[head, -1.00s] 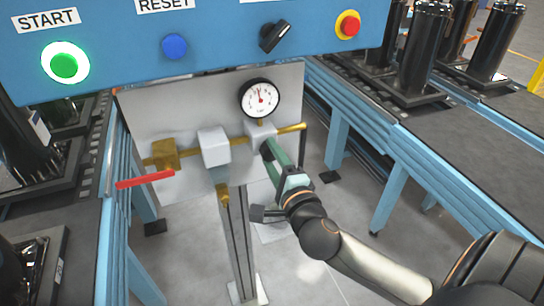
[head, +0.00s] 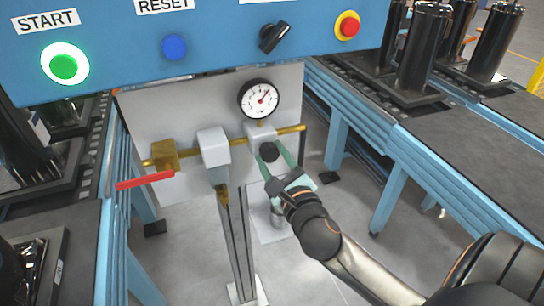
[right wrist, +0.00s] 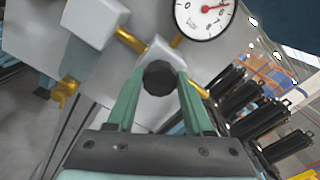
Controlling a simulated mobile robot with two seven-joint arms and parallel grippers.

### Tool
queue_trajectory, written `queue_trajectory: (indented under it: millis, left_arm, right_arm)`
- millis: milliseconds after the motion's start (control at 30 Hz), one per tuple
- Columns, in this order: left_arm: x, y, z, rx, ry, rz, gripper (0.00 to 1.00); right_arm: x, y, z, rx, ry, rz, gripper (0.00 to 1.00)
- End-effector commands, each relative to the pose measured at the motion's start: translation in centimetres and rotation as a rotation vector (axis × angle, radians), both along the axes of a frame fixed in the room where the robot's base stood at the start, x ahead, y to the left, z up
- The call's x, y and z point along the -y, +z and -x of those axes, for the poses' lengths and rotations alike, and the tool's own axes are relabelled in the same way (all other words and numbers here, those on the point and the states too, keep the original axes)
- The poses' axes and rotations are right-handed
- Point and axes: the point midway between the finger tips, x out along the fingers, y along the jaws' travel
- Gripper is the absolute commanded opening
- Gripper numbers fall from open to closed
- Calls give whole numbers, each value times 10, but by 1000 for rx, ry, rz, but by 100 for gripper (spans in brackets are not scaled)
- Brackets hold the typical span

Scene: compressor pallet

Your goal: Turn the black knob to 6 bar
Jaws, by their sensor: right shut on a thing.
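The black knob (head: 269,152) sits on the front of the grey regulator block on the brass pipe. It also shows in the right wrist view (right wrist: 160,78), between two green fingers. My right gripper (head: 272,156) is shut on the knob, one finger on each side. The round white pressure gauge (head: 260,99) stands above the block. Its red needle points to the upper right, also in the right wrist view (right wrist: 207,14); the numbers are too small to read. My left gripper is not in view.
A blue panel (head: 215,55) hangs above with a lit green START button (head: 64,66), a blue RESET button (head: 174,47), a black selector switch (head: 274,37) and a red stop button (head: 348,26). A red lever (head: 145,180) sticks out left. Conveyors (head: 455,140) flank both sides.

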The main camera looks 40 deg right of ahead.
Motion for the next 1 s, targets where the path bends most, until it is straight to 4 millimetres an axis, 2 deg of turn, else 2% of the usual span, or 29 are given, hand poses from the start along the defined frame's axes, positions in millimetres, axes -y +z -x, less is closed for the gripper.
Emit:
queue_trajectory:
  millis: [300, 700, 733, 967, 1000]
  left_arm:
    - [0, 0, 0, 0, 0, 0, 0]
    - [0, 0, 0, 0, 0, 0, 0]
    - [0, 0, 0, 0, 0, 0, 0]
    - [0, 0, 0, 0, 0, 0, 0]
    - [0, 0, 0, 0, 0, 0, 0]
  right_arm:
    - [2, 2, 0, 21, -3, -64, 0]
    - [1, 2, 0, 21, -3, -67, 0]
    - [1, 2, 0, 21, -3, -67, 55]
    - [1, 1, 0, 19, -1, -67, 81]
    - [1, 1, 0, 18, -1, -68, 82]
